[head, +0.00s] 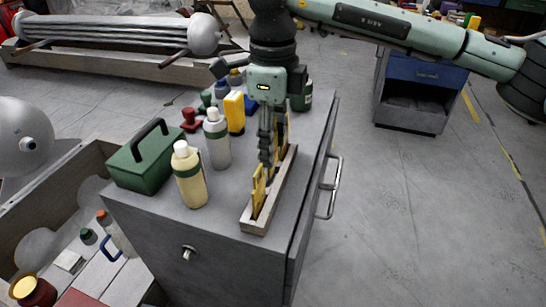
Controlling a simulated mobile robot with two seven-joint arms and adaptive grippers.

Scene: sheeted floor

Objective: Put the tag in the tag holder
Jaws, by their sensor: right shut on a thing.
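The tag holder (279,192) is a narrow, pale, open-topped tray lying along the right side of the grey cabinet top. My right gripper (265,160) points straight down over the middle of the holder, shut on a yellow tag (259,190). The tag stands upright at the near part of the holder, its lower edge hidden by the holder's walls. I cannot tell whether it touches the bottom. More yellow shows behind my fingers at the far part of the holder, mostly hidden. My left gripper is not in view.
Left of the holder stand a cream bottle (190,176), a grey bottle (217,140), a yellow container (235,112) and a green toolbox (145,156). A cabinet handle (331,187) sticks out on the right. Open floor (420,220) lies right of the cabinet.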

